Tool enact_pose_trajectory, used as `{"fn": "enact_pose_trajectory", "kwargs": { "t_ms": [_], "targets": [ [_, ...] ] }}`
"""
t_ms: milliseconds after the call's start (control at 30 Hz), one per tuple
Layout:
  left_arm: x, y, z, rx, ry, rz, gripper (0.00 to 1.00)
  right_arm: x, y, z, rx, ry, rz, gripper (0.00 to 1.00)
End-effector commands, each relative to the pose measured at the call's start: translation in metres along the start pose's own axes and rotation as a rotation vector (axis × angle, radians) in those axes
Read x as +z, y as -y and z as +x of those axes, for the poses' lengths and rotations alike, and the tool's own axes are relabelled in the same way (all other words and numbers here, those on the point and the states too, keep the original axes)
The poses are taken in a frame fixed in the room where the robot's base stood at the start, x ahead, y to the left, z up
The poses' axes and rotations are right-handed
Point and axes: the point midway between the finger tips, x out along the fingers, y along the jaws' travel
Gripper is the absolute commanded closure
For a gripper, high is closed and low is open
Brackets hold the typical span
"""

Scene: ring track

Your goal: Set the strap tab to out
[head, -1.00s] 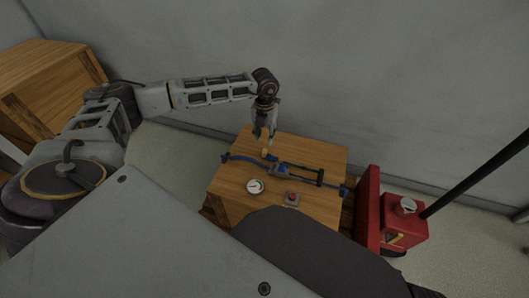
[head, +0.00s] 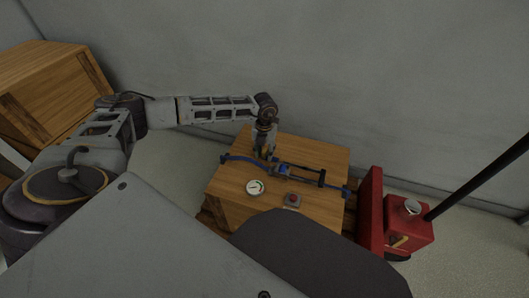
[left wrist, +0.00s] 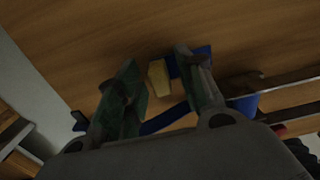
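The yellow strap tab (left wrist: 159,78) shows in the left wrist view, between the two fingers of my left gripper (left wrist: 157,72). The fingers are apart, with a gap on the left finger's side; whether the right finger touches the tab I cannot tell. In the head view my left gripper (head: 266,156) points down over the tabletop and mostly hides the tab. The blue strap (head: 238,157) runs across the table (head: 232,180) to a dark rail fixture (head: 305,172) on the right. It also shows in the left wrist view (left wrist: 165,118). My right gripper is not in view.
A white round dial (head: 255,187) and a grey box with a red button (head: 292,199) sit on the near part of the tabletop. A red machine (head: 405,225) with a black pole stands right of the table. A grey wall is behind.

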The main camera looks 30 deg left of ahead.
Motion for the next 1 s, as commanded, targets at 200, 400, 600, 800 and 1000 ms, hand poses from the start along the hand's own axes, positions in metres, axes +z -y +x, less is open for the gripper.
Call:
{"fn": "enact_pose_trajectory", "kwargs": {
  "t_ms": [200,400,600,800,1000],
  "targets": [
    [0.000,0.000,0.000,0.000,0.000,0.000,0.65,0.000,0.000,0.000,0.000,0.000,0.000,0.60],
    [0.000,0.000,0.000,0.000,0.000,0.000,0.91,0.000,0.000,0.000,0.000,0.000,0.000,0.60],
    [0.000,0.000,-0.001,0.000,0.000,0.000,1.00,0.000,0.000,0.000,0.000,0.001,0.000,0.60],
    [0.000,-0.001,-0.001,0.000,0.000,-0.001,1.00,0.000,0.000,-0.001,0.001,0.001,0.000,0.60],
    [0.001,-0.020,-0.002,0.000,0.000,-0.005,1.00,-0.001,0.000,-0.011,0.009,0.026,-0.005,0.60]
  ]
}}
